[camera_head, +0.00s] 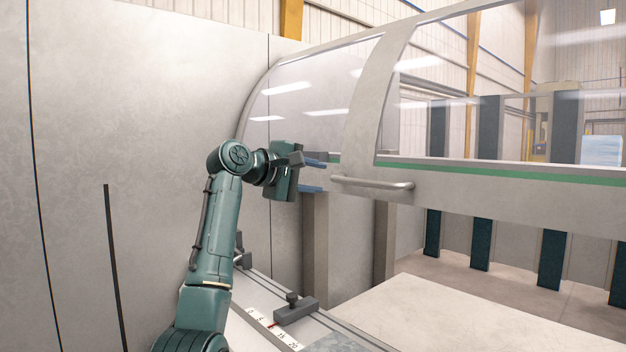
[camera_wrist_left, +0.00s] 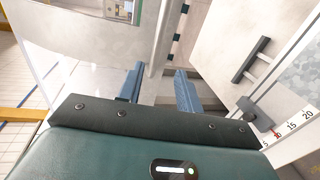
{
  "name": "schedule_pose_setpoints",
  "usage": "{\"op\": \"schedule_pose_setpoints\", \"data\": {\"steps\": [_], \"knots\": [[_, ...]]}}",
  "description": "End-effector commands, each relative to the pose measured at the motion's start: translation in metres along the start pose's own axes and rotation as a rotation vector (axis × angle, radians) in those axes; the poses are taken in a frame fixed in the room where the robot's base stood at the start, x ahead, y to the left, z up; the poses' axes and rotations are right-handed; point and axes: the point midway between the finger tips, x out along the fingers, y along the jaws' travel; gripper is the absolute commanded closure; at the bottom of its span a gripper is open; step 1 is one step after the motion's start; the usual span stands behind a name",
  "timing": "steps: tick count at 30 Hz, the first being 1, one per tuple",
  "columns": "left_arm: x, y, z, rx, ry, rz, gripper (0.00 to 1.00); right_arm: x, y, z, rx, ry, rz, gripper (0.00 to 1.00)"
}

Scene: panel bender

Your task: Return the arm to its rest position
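My left arm comes up from the bottom of the head view, and its left gripper (camera_head: 314,175) is raised close to the near end of the machine's clear cover. Its two blue fingers are apart, with nothing held between them. The left wrist view also shows the left gripper (camera_wrist_left: 160,90) with its fingers spread. The cover's grey handle bar (camera_head: 372,183) lies just right of the fingertips in the head view. In the left wrist view the handle bar (camera_wrist_left: 161,40) runs down toward the gap between the fingers; I cannot tell whether they touch. My right gripper is not in view.
The curved transparent cover (camera_head: 310,95) spans the machine's front. A ruler scale (camera_head: 272,326) with a dark stop block (camera_head: 296,309) lies below the arm. A flat pale table (camera_head: 455,310) is at lower right. A grey panel wall (camera_head: 130,130) stands close on the left.

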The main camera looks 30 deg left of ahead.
Motion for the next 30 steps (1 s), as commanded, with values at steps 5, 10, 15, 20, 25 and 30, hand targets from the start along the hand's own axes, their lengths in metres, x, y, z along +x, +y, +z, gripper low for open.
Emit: {"op": "schedule_pose_setpoints", "data": {"steps": [5,10,15,20,25,30], "knots": [[0.0,0.0,0.0,0.0,0.0,0.0,0.65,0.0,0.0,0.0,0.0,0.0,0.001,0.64],[0.001,-0.002,0.0,0.003,0.001,-0.003,0.65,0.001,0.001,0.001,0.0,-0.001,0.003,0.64],[0.017,-0.052,0.006,0.08,0.016,-0.083,0.65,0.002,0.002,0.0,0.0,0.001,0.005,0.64],[0.035,-0.162,0.027,0.274,0.022,-0.256,0.65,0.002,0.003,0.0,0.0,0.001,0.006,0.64],[0.028,-0.287,0.063,0.511,-0.021,-0.45,0.65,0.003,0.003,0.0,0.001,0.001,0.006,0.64],[-0.006,-0.394,0.107,0.727,-0.114,-0.615,0.65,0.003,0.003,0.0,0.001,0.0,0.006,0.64]]}}
